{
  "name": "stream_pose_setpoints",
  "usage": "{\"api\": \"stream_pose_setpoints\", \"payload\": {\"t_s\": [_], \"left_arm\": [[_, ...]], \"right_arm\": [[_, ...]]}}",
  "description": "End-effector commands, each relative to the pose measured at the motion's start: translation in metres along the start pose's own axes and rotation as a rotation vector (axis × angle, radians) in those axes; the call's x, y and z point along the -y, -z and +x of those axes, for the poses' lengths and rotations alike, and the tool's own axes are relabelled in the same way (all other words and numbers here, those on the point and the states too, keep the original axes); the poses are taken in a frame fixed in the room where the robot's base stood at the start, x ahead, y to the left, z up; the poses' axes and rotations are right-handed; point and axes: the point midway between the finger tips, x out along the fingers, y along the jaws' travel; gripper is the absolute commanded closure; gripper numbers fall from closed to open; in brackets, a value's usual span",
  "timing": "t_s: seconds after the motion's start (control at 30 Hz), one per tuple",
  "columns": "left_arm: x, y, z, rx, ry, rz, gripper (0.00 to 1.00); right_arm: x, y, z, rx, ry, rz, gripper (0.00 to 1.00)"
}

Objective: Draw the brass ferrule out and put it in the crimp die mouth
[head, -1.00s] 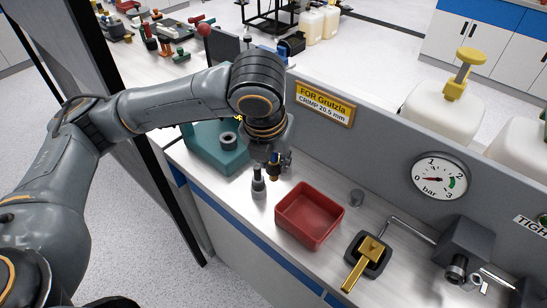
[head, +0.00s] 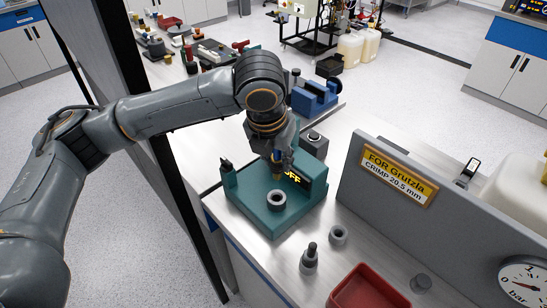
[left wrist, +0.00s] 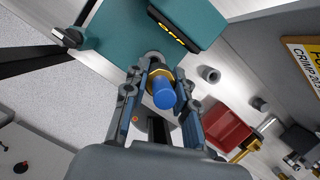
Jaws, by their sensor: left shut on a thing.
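My left gripper (head: 280,172) is shut on the brass ferrule (left wrist: 159,73), which has a blue cylindrical end (left wrist: 164,95) facing the wrist camera. In the head view the gripper hangs above the teal crimp machine, just behind the grey ring of the die mouth (head: 277,201). In the left wrist view this grey ring lies just beyond the ferrule and is partly hidden by it. The ferrule's lower end is hidden, and I cannot tell whether it touches the die. My right gripper is not in view.
The teal machine (head: 247,205) has a yellow-lettered dark display (head: 296,177). A dark grey post (head: 310,258), a loose grey ring (head: 338,235) and a red bin (head: 368,288) stand in front of it. A grey panel with a yellow sign (head: 398,176) rises to the right.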

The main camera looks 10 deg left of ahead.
Motion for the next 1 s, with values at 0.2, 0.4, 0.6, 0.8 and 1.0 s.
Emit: {"api": "stream_pose_setpoints", "payload": {"t_s": [0.2, 0.4, 0.6, 0.8, 1.0], "left_arm": [[0.000, 0.000, -0.001, 0.000, 0.000, -0.001, 1.00], [0.000, 0.002, 0.003, -0.002, -0.001, -0.002, 1.00], [0.000, 0.008, 0.025, -0.001, -0.001, -0.002, 1.00], [0.000, 0.013, 0.042, 0.000, 0.000, -0.002, 1.00], [0.000, 0.016, 0.052, 0.000, -0.001, -0.002, 1.00]], "right_arm": [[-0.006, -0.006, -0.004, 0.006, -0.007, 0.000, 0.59], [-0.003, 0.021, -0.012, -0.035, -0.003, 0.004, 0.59], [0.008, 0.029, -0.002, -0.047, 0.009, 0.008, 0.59], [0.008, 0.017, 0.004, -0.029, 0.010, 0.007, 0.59], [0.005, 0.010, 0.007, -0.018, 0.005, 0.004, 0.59]]}}
